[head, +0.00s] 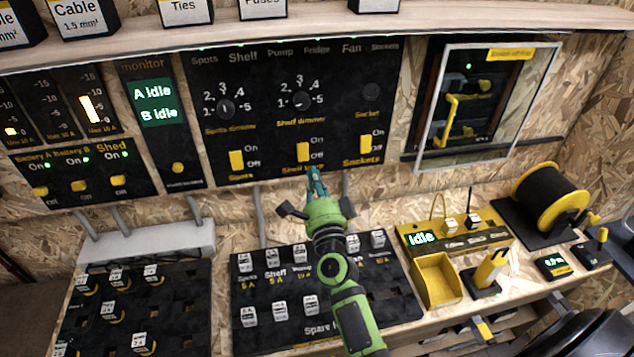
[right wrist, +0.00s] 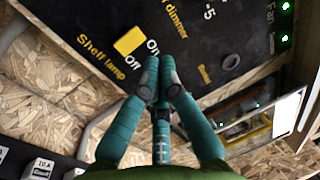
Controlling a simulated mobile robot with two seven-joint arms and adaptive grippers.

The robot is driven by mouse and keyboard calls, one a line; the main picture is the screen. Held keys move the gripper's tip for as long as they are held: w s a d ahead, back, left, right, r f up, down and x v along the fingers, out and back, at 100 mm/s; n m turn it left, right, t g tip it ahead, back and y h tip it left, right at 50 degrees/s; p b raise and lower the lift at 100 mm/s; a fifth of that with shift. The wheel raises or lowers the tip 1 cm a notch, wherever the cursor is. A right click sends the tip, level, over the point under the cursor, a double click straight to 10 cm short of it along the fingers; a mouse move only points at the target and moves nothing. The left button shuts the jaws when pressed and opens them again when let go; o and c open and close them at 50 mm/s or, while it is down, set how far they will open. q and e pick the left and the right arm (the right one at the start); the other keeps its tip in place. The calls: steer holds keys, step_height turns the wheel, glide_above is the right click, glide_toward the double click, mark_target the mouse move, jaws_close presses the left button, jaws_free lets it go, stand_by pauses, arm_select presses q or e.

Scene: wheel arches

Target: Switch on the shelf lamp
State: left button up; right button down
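The shelf lamp switch is a yellow block (head: 303,152) low on the black lamp panel (head: 275,179), with On and Off printed to its right. In the right wrist view the yellow switch (right wrist: 128,41) shows up and left of my fingertips, with the words Shelf lamp below it. I cannot tell which way it is set. My right gripper (head: 315,178) is just below the switch and covers part of its label. In the right wrist view its teal fingers (right wrist: 165,75) are together and empty, apart from the switch. My left gripper is not in view.
A spots switch (head: 236,159) and a sockets switch (head: 365,144) flank the shelf lamp switch. Dimmer knobs (head: 302,100) sit above. Fuse boards, a yellow bin (head: 437,281) and a cable reel (head: 552,197) stand below and right. A clear-framed cover (head: 421,150) is at right.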

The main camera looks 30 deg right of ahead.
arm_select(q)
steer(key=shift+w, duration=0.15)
arm_select(e)
steer(key=shift+s+a+r, duration=0.1)
steer(key=shift+s+r, duration=0.1)
steer(key=shift+s, duration=0.45)
steer(key=shift+s+a+r, duration=0.1)
steer(key=shift+s+r, duration=0.1)
steer(key=shift+s, duration=0.4)
